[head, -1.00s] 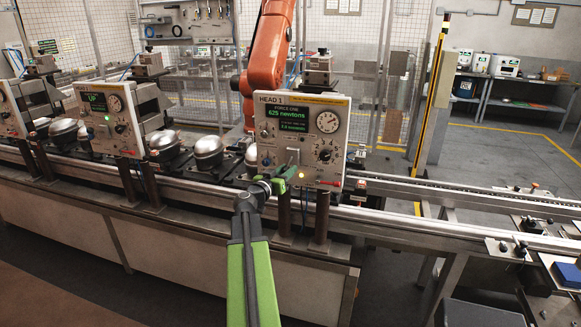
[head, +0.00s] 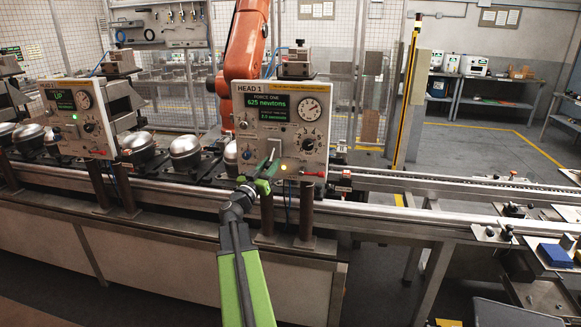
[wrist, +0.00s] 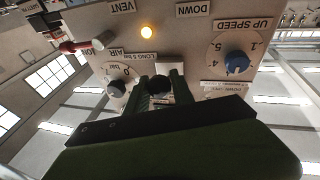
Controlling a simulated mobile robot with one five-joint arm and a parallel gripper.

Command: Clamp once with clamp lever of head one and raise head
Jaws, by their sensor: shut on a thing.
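The head one panel (head: 238,140) is a pale upright box labelled HEAD 1. Its green display (head: 264,108) reads 625 newtons, and a small amber light (head: 283,169) glows low on its face. My gripper (head: 266,177) is at the panel's lower left. In the wrist view, my gripper (wrist: 160,92) is shut around a dark round knob (wrist: 156,84), which I take to be the end of the clamp lever. Most of the lever is hidden by the fingers. The amber light also shows in the wrist view (wrist: 147,32).
A red-tipped lever (head: 312,174) and a blue knob (wrist: 237,62) are close by on the panel. Metal rails (head: 420,190) run right. An orange robot arm (head: 240,55) stands behind.

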